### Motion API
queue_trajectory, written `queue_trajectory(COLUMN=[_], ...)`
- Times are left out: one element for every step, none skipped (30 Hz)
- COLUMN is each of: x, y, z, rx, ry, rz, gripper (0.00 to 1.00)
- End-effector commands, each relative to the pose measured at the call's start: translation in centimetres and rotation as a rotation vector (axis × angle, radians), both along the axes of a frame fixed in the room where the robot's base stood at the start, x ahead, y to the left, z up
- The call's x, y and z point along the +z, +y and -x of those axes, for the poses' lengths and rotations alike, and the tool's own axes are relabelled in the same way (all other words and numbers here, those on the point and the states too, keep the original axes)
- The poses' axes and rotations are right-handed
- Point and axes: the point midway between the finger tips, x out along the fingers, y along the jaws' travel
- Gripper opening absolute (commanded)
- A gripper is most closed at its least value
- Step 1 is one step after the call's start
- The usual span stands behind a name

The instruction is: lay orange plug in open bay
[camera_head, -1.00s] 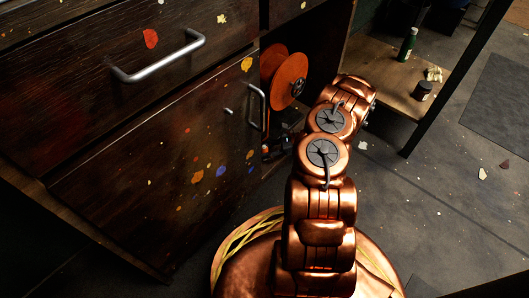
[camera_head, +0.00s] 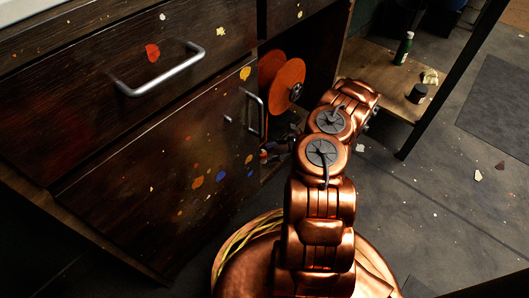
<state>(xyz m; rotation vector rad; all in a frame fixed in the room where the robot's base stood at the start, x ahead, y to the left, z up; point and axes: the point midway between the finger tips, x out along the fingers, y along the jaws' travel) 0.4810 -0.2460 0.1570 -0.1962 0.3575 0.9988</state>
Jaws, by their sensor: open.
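The open bay (camera_head: 310,45) is the dark opening in the wooden cabinet, right of the closed door. A small orange-red piece, possibly the orange plug (camera_head: 264,155), shows low in the bay beside the door's edge; it is too small and dark to be sure. My gripper (camera_head: 274,152) is partly visible as dark and grey parts, reaching into the bay at this piece. My copper arm hides part of it. The fingers are open, but whether they touch the piece cannot be told.
Two large orange discs on a hub (camera_head: 290,82) stand in the bay above my gripper. The door's metal handle (camera_head: 254,112) juts out close to my gripper. A low wooden shelf (camera_head: 385,90) with a green bottle (camera_head: 403,48) and dark jar (camera_head: 418,93) stands right.

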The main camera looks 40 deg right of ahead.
Motion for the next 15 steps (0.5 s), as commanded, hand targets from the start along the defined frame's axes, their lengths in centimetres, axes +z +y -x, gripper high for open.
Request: queue_trajectory(x=[0.9,1.1,1.3,1.5,1.7,1.9,2.0,2.1,2.3,2.5,2.6,2.8,2.9,2.9,3.0], y=[-0.9,-1.4,-2.0,-2.4,-2.7,-3.2,-3.6,-4.0,-4.5,-4.8,-5.0,-5.3,-5.5,-5.7,-5.9], z=[0.5,0.8,1.1,1.4,1.7,2.1,2.3,2.5,2.8,3.0,3.1,3.3,3.5,3.6,3.7], rx=[-0.001,-0.001,-0.001,0.000,0.000,-0.001,-0.001,-0.001,-0.001,0.000,0.001,0.002,0.002,0.002,0.002], ry=[0.001,0.001,0.001,0.001,0.002,0.003,0.003,0.003,0.003,0.003,0.002,0.001,0.001,0.001,0.001], rz=[0.004,0.006,0.008,0.006,0.003,0.002,0.002,0.004,0.006,0.006,0.005,0.003,0.002,0.002,0.002], gripper=[0.61,0.61,0.61,0.61,0.61,0.61,0.61,0.61,0.61,0.61,0.61,0.61,0.61,0.61,0.61])
